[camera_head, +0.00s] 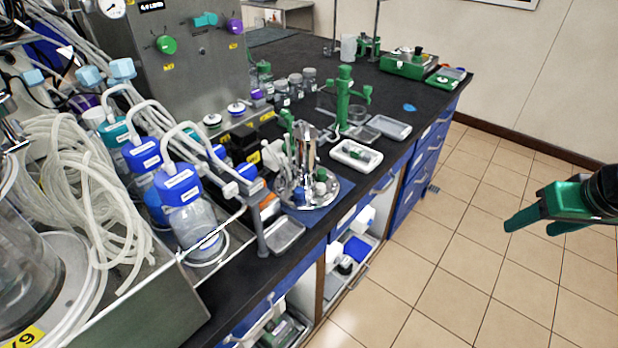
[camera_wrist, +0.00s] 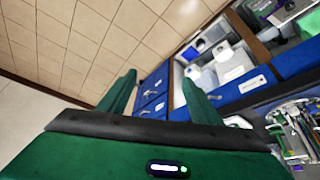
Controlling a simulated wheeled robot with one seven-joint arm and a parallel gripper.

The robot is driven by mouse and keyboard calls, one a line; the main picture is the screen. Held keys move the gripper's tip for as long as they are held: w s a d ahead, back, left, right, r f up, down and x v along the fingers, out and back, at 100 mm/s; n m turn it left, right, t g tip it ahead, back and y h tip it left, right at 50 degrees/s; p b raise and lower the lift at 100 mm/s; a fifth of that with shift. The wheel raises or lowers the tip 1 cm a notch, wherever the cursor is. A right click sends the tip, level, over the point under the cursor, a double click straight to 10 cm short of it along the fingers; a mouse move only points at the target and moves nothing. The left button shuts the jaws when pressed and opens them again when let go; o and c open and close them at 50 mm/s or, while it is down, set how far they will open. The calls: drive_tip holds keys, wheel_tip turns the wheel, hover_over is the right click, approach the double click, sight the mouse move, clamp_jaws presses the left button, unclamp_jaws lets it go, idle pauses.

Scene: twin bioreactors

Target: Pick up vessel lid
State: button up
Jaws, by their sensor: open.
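The vessel lid (camera_head: 321,201) appears to be the round shiny metal plate with upright metal fittings, lying on a blue mat (camera_head: 312,217) near the bench's front edge. My gripper (camera_head: 533,224) is green and hangs over the tiled floor at the right, well apart from the bench and the lid. In the wrist view my gripper's two green fingers (camera_wrist: 160,92) are spread with nothing between them. A cluster of metal fittings (camera_wrist: 290,125) shows at the right edge of the wrist view, too cut off to identify surely.
Left of the plate are blue-capped bottles (camera_head: 180,185), looped tubing (camera_head: 75,180) and a metal post (camera_head: 258,225). A green stand (camera_head: 343,105) and white tray (camera_head: 356,154) stand behind it. Open shelves (camera_head: 352,248) lie below the black bench (camera_head: 285,265). The tiled floor (camera_head: 460,240) is clear.

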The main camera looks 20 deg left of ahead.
drive_tip(key=w+a+n+t+y, duration=0.1)
drive_tip(key=w+a+n+y, duration=0.15)
drive_tip(key=a, duration=0.45)
drive_tip(key=w+a+n+t+y, duration=0.1)
drive_tip(key=w+a+n, duration=0.15)
drive_tip(key=a, duration=0.55)
drive_tip(key=n+y, duration=0.4)
drive_tip(key=y, duration=0.3)
approach(313, 155)
drive_tip(key=a, duration=0.2)
drive_tip(key=shift+n, duration=0.3)
drive_tip(key=x, duration=0.4)
drive_tip(key=shift+w+f, duration=0.2)
drive_tip(key=shift+w, duration=0.3)
drive_tip(key=shift+t, duration=0.3)
drive_tip(key=shift+f+x, duration=0.15)
drive_tip(key=shift+x, duration=1.5)
drive_tip(key=shift+f+x, duration=0.1)
drive_tip(key=shift+x, duration=1.55)
drive_tip(key=shift+d, duration=0.1)
drive_tip(key=shift+c, duration=0.4)
clamp_jaws()
drive_tip(key=shift+w+r, duration=0.1)
drive_tip(key=shift+r, duration=0.15)
